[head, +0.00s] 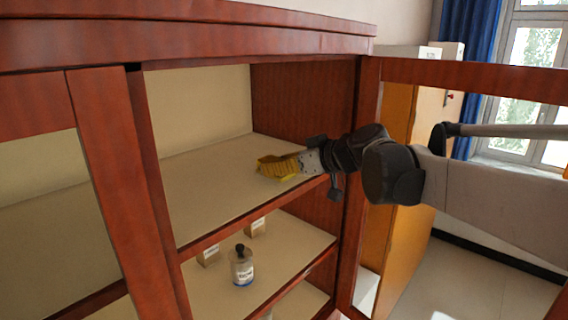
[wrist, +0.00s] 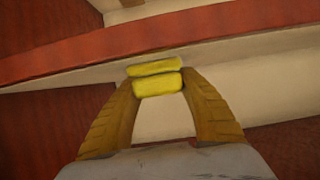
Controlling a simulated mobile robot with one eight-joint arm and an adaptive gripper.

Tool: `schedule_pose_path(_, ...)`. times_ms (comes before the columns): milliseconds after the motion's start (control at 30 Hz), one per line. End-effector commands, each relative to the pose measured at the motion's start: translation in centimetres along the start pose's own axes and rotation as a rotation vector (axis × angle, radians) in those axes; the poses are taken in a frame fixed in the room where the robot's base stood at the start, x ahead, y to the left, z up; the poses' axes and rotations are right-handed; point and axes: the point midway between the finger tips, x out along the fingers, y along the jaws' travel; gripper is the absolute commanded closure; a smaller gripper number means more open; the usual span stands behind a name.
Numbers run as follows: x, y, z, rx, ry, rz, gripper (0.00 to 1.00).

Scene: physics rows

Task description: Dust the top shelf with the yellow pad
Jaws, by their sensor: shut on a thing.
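The yellow pad (wrist: 158,84) is held between the two fingertips of my gripper (wrist: 157,80) in the wrist view. In the head view my gripper (head: 277,167) reaches in from the right, over the top shelf (head: 205,180) near its right side. The pad is hard to tell apart from the yellowish fingers there. The top shelf is a bare cream board with a red wood front edge. I cannot tell whether the pad touches the board.
The lower shelf holds a labelled bottle (head: 242,266) with a dark stopper and two small boxes, one at the left (head: 208,256) and one farther back (head: 256,227). A wooden post (head: 125,190) bounds the opening at left. An open door frame (head: 470,76) stands at right.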

Motion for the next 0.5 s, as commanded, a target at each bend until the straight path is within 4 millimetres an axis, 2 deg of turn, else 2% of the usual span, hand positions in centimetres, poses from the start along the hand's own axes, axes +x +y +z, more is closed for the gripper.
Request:
schedule_pose_path(300,0.1,-3.2,0.1,-0.003,-0.006,-0.013,0.87)
schedule_pose_path(500,0.0,-4.3,0.1,-0.003,-0.005,-0.01,0.87)
